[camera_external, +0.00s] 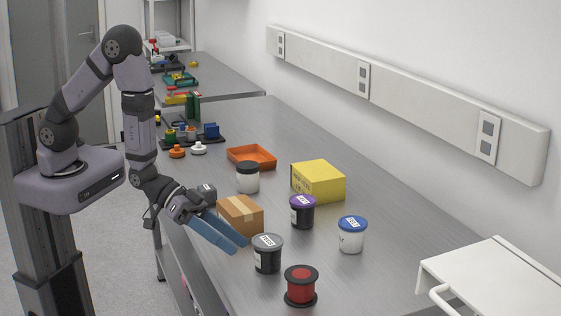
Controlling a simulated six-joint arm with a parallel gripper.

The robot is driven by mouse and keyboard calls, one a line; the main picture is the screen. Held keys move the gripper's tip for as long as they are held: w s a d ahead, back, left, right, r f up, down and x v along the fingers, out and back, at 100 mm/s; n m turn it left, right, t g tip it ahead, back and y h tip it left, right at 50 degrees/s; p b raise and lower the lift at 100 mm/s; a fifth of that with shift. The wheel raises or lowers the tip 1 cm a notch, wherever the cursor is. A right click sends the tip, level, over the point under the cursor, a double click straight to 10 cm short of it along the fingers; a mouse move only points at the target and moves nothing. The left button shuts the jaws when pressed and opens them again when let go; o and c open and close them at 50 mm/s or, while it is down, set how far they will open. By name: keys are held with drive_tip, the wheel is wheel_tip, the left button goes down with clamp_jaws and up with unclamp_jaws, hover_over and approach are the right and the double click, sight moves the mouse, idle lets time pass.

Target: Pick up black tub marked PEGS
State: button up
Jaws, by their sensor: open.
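Two black tubs stand on the metal bench, one with a grey lid (267,258) and one with a purple lid (302,216). Each has a pale label on its lid, too small to read, so I cannot tell which is marked PEGS. My gripper (238,244), with long blue fingers, is open and points down to the right. Its fingertips are just left of the grey-lidded tub in the picture, in front of a brown cardboard box (241,215). I see nothing between the fingers.
A red spool (301,286), a white tub with a blue lid (351,237), a yellow box (318,181), a white tub with a black lid (247,180) and an orange tray (252,157) stand around. The bench's right side along the wall is clear.

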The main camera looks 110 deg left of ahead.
sight(255, 253)
drive_tip(key=f+b, duration=0.1)
drive_tip(key=a+f+t+b, duration=0.1)
drive_tip(key=b, duration=0.1)
drive_tip(key=shift+s+a+f+m, duration=0.1)
drive_tip(key=shift+s+a+m, duration=0.05)
drive_tip(key=shift+a+m, duration=0.15)
drive_tip(key=t+b, duration=0.1)
drive_tip(key=a+m+t+y+b, duration=0.1)
drive_tip(key=shift+s+f+b, duration=0.15)
drive_tip(key=shift+f+b, duration=0.2)
drive_tip(key=shift+s+a+m+t+b, duration=0.35)
drive_tip(key=shift+s+m+t+b, duration=0.1)
drive_tip(key=shift+m+t+b, duration=0.45)
drive_tip(key=shift+s+a+r+m+t+y+b, duration=0.2)
drive_tip(key=shift+s+r+m+t+y+b, duration=0.1)
drive_tip(key=shift+s+r+t+y+b, duration=0.15)
drive_tip(key=shift+w+f+b, duration=0.2)
drive_tip(key=shift+w+b, duration=0.55)
drive_tip(key=shift+b, duration=0.45)
drive_tip(key=shift+w+a+r+b, duration=0.15)
drive_tip(key=shift+w+b, duration=0.25)
drive_tip(key=shift+b, duration=0.3)
drive_tip(key=shift+w, duration=0.1)
